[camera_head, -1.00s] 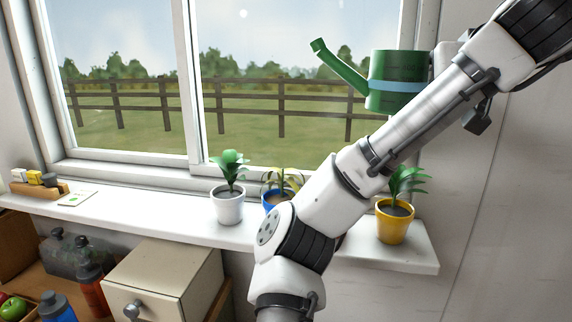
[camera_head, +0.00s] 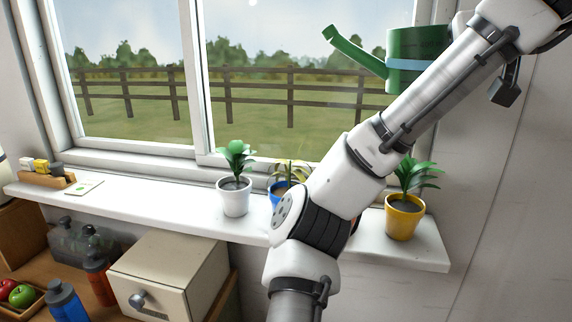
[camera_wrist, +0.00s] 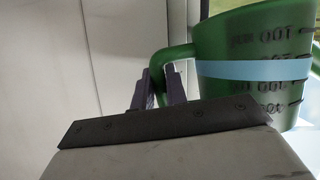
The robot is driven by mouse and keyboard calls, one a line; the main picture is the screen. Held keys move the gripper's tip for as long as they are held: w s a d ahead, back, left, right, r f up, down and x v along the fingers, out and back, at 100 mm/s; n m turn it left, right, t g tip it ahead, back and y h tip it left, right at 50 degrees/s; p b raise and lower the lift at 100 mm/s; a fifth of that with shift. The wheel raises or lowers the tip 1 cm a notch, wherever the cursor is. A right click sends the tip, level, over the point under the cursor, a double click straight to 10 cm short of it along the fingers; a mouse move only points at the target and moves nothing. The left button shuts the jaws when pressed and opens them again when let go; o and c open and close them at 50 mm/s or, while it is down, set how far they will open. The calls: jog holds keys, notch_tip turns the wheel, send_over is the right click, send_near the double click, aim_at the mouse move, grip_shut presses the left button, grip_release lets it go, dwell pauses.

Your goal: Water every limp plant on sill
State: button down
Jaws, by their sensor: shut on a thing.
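My gripper (camera_wrist: 160,86) is shut on the handle of a green watering can (camera_head: 402,72) with a light blue band. The can is held upright in the air in front of the window, above the sill's right part, its spout (camera_head: 350,48) pointing left. The can with its measure marks also shows in the wrist view (camera_wrist: 245,45). On the sill (camera_head: 140,208), a white pot (camera_head: 235,202) holds an upright green plant. A blue pot (camera_head: 276,192) holds a yellowish, drooping plant (camera_head: 290,170), partly hidden by my arm. A yellow pot (camera_head: 404,222) holds a green leafy plant (camera_head: 412,175).
A wooden holder (camera_head: 48,179) with small boxes and a card (camera_head: 85,187) lie at the sill's left. Below stand a cream drawer box (camera_head: 170,270), bottles (camera_head: 66,300) and a fruit tray (camera_head: 22,300). A reddish sliver beside my arm is unclear.

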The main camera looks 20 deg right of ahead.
jog(key=shift+w+a+r+n, duration=0.15)
jog(key=shift+a+r+n, duration=0.1)
jog(key=shift+r+n, duration=0.05)
jog(key=shift+w+a+r+h, duration=0.1)
jog(key=shift+a+r+h, duration=0.1)
jog(key=shift+a+h, duration=0.1)
dwell(0.7)
jog(key=shift+w+n, duration=0.15)
jog(key=shift+n, duration=0.15)
jog(key=shift+w+a+r, duration=0.1)
dwell(0.3)
jog(key=shift+g, duration=0.3)
jog(key=shift+w+a+r, duration=0.1)
